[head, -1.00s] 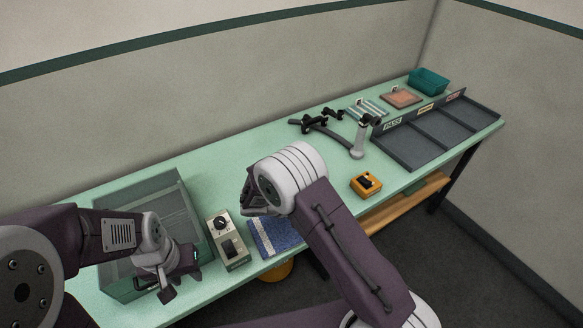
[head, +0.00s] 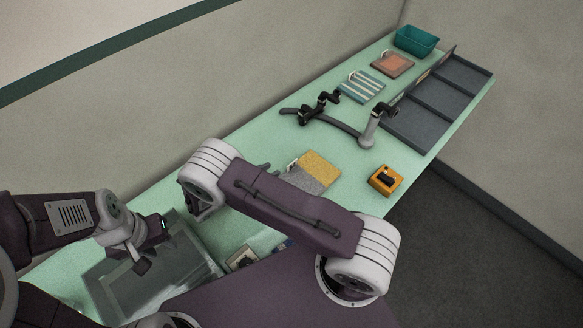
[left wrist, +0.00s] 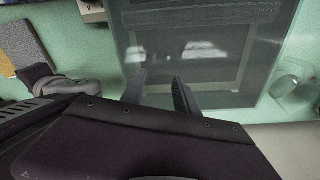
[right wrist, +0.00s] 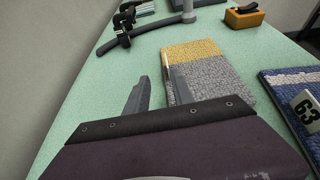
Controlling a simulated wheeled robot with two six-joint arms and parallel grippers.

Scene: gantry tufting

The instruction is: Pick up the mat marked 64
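No number 64 is readable in any view. A yellow and grey mat (head: 318,166) lies flat on the bench in the head view, partly behind my right arm; it also shows in the right wrist view (right wrist: 205,68), with a thin upright tag seen nearly edge-on at its left edge. A blue mat (right wrist: 285,80) with a tag reading 63 lies at the right of that view. My right gripper (right wrist: 158,88) is open and empty, fingers pointing toward the yellow and grey mat's near-left side. My left gripper (left wrist: 158,88) is open and empty over the grey tray (left wrist: 205,100).
Bare bench lies left of the yellow and grey mat.

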